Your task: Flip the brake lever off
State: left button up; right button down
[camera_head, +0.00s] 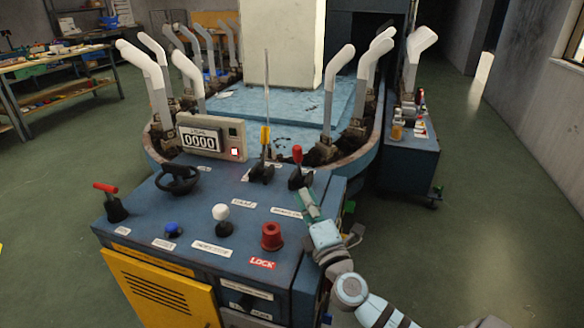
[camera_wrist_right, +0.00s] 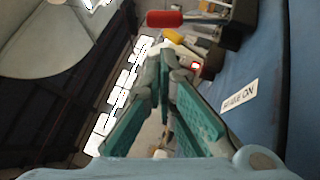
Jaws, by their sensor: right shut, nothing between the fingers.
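A lever with a red grip (camera_head: 297,154) on a black base stands at the right rear of the blue control panel (camera_head: 265,190). A white label (camera_head: 286,212) lies in front of it; its print is too small to read surely. In the right wrist view the red grip (camera_wrist_right: 165,18) shows beyond and above the fingertips, with a label (camera_wrist_right: 240,95) to the right. My right gripper (camera_head: 306,192) is close in front of the lever base, at the panel's right edge. Its fingers (camera_wrist_right: 164,62) meet at the tips and hold nothing. They appear apart from the red grip. My left gripper is not in view.
A yellow-marked lever (camera_head: 265,137) stands left of the red one. A counter box (camera_head: 213,138), black handwheel (camera_head: 177,180), white knob (camera_head: 221,212), red button (camera_head: 271,236) and another red-handled lever (camera_head: 106,188) are on the panel. Upright white forms (camera_head: 337,68) ring the machine behind.

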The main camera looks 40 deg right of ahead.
aim_at(299, 164)
jog(key=shift+w, duration=0.4)
jog(key=x, duration=0.9)
jog(key=shift+p, duration=0.45)
jog(key=shift+d+r, duration=0.1)
jog(key=shift+d, duration=0.05)
